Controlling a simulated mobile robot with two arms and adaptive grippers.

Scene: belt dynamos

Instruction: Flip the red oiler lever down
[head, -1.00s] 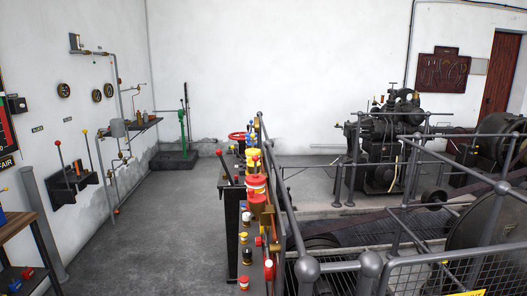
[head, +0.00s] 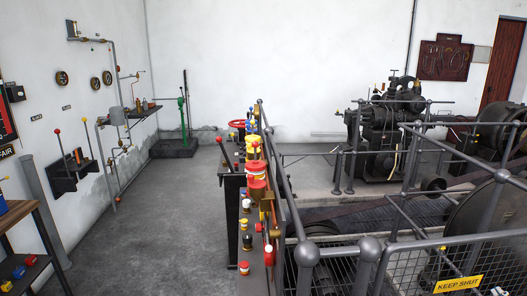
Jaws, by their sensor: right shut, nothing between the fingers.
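A row of small oilers with red, yellow and white parts runs along the narrow dark bench in the middle of the head view. The larger ones include a red oiler (head: 257,189) and a red-and-white oiler (head: 257,168). A small red part (head: 268,257) shows lower on the bench's right side. I cannot tell which red part is the oiler lever, or whether it is up or down. My right gripper (head: 497,291) barely shows as a pale bit at the bottom right edge, shut and empty, well away from the oilers. My left gripper is out of view.
Grey railings (head: 284,185) run along the bench's right side. A mesh gate with a yellow KEEP SHUT sign (head: 459,284) stands at bottom right. A dark engine (head: 388,125) is behind the rails. The floor (head: 170,235) left of the bench is clear. A shelf (head: 20,270) stands far left.

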